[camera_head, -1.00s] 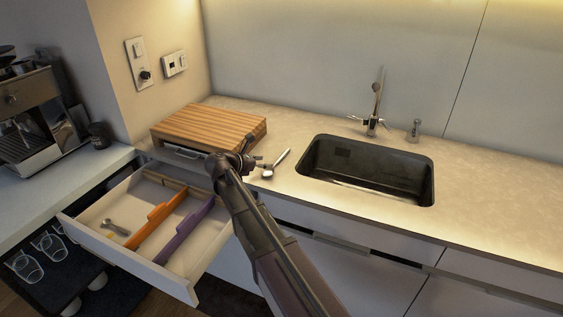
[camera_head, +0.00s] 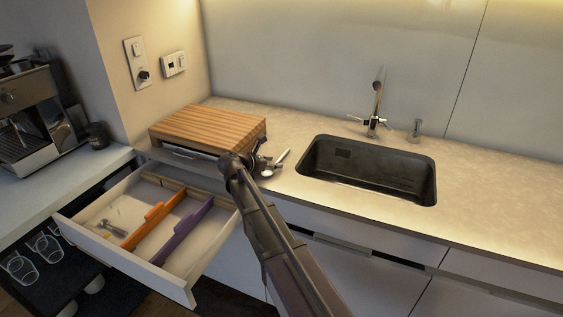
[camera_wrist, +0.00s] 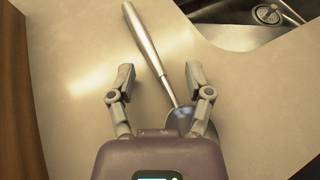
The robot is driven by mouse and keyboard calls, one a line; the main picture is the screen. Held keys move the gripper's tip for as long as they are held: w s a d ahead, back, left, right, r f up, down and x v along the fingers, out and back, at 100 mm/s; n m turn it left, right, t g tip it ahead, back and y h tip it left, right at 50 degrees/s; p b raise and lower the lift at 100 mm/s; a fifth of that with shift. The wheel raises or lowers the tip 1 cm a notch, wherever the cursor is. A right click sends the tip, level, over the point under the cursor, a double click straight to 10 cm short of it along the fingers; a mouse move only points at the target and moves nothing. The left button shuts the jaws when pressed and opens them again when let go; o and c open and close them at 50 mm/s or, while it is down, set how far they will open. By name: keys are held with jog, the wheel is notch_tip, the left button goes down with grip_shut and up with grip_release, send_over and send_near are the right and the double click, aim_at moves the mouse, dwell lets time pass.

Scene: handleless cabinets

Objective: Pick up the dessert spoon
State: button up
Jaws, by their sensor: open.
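The dessert spoon (camera_head: 281,157) lies on the beige countertop between the wooden board and the sink, near the counter's front edge. In the wrist view the spoon (camera_wrist: 146,38) has a metal handle pointing up and to the left. Its bowl is partly hidden behind my gripper's body. My gripper (camera_wrist: 158,83) is open and empty, with its fingers on either side of the handle. In the head view my gripper (camera_head: 258,161) is beside the spoon and partly hidden by my arm. I cannot tell its exact height above the counter.
A wooden board (camera_head: 208,126) stands on the counter to the left. The dark sink (camera_head: 368,168) and faucet (camera_head: 376,105) are to the right. Below, an open drawer (camera_head: 124,259) has an orange divider (camera_head: 152,219), a purple divider (camera_head: 181,232) and a small utensil (camera_head: 111,228).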

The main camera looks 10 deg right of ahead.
jog(key=shift+c, duration=0.2)
grip_shut()
dwell(0.3)
jog(key=shift+r, duration=0.1)
notch_tip(320, 180, up, 3)
jog(key=p, duration=0.3)
jog(key=shift+r, duration=0.2)
jog(key=s+a+p, duration=0.1)
jog(key=s+a, duration=0.3)
jog(key=s, duration=0.3)
jog(key=s+a+r+p, duration=0.1)
jog(key=s+a, duration=0.3)
jog(key=s, duration=0.2)
jog(key=shift+s+a+r, duration=0.2)
jog(key=shift+s, duration=0.15)
jog(key=shift+r, duration=0.1)
notch_tip(320, 180, up, 6)
jog(key=p, duration=0.6)
jog(key=shift+w, duration=0.1)
